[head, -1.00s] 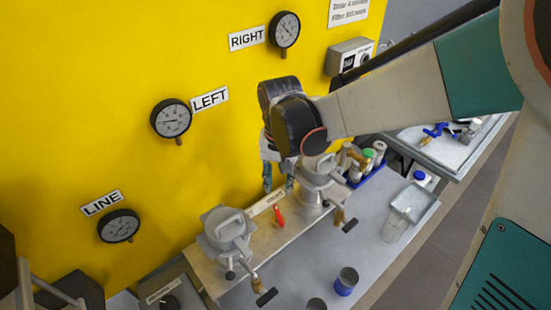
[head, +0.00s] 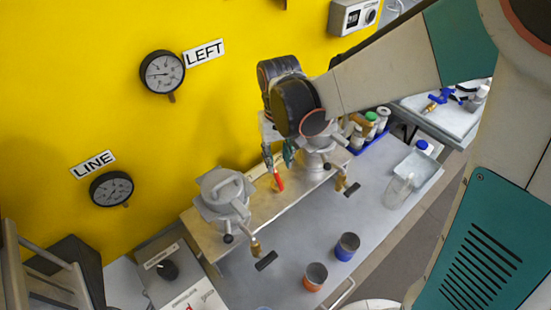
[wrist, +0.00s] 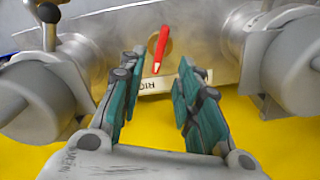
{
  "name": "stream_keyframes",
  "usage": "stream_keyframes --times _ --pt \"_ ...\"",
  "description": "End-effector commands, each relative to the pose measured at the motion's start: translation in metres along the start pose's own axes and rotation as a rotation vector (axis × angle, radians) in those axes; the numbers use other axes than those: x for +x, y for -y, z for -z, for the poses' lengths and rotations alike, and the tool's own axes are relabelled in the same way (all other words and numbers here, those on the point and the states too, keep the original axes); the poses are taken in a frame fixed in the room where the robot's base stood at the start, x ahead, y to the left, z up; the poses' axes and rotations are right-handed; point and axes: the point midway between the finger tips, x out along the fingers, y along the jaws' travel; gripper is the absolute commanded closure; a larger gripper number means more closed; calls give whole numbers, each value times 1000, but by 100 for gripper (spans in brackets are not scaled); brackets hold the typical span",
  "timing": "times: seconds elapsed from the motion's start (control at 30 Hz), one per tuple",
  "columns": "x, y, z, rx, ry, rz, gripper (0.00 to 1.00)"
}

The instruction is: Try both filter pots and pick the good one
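Two grey metal filter pots stand on a shelf against the yellow wall: the left pot (head: 224,200) and the right pot (head: 319,158), the latter partly hidden behind my arm. A red lever (head: 278,181) on the shelf's panel sits between them; it also shows in the wrist view (wrist: 161,48). My gripper (head: 278,158) is above the lever. In the wrist view my gripper (wrist: 160,78) is open and empty, with the lever just beyond and between its fingertips. The LEFT gauge (head: 162,72) and LINE gauge (head: 111,188) are on the wall; their readings are too small to tell.
A blue-banded cup (head: 346,248) and an orange-banded cup (head: 315,276) stand on the grey bench (head: 300,225). A box with a black knob (head: 167,269) is at lower left. The bench's middle is clear.

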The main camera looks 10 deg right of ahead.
Motion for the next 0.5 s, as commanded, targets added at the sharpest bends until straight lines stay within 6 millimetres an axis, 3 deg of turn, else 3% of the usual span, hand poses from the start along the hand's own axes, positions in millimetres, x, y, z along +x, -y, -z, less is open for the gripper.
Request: stream_keyframes --times 0.03,0.2,0.5 --pt "14 0 0 0 0 0 69" --pt "42 0 0 1 0 0 69" --pt "70 0 0 1 0 0 69"
